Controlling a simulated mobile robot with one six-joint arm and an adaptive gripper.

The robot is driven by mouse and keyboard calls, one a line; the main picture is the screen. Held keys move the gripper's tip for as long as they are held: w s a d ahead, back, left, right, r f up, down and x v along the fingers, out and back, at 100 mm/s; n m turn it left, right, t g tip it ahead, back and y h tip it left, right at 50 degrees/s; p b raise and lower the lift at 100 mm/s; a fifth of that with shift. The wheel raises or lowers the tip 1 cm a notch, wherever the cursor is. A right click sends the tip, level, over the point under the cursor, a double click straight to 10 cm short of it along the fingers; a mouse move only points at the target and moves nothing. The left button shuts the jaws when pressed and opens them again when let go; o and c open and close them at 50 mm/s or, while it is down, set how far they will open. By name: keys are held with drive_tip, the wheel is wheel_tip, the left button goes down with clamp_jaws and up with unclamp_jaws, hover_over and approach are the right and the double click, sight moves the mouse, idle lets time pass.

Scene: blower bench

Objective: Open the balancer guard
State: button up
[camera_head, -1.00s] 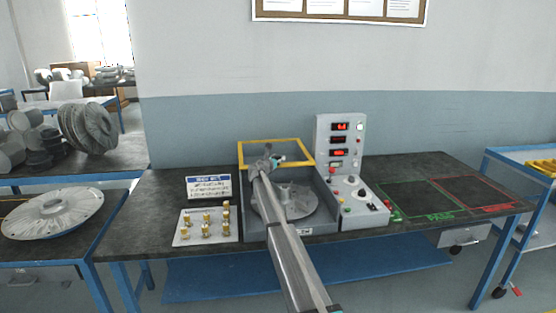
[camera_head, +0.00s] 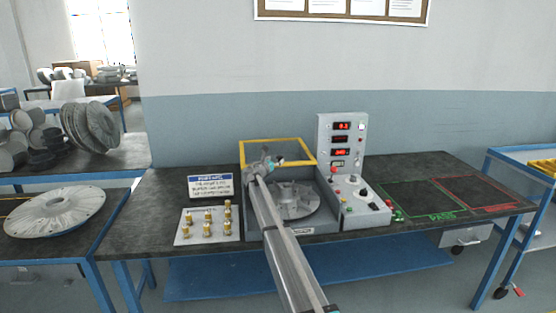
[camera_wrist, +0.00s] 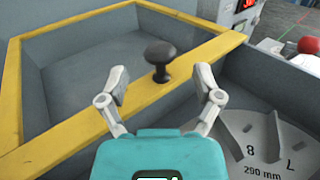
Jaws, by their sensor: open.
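The balancer guard is a yellow frame (camera_head: 290,141) at the back of the grey balancer housing (camera_head: 326,203). The wrist view shows the frame (camera_wrist: 65,137) with a black knob (camera_wrist: 160,54) standing on its near bar. My gripper (camera_wrist: 161,88) is open and empty, its fingers spread to either side below the knob in the picture. I cannot tell whether a finger touches the frame. In the head view my gripper (camera_head: 268,162) is over the housing, and the knob cannot be made out there. A grey rotor (camera_head: 297,201) sits in the housing, partly hidden by my arm.
A control panel (camera_head: 354,186) with red displays stands right of the housing. Left of it are a tray of brass weights (camera_head: 185,238) and a small sign (camera_head: 210,186). Green and red marked areas (camera_head: 425,200) on the bench at right are empty.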

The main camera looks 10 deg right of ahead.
drive_tip(key=v, duration=0.7)
drive_tip(key=shift+s+a, duration=0.2)
drive_tip(key=shift+s, duration=0.1)
drive_tip(key=shift+r, duration=0.1)
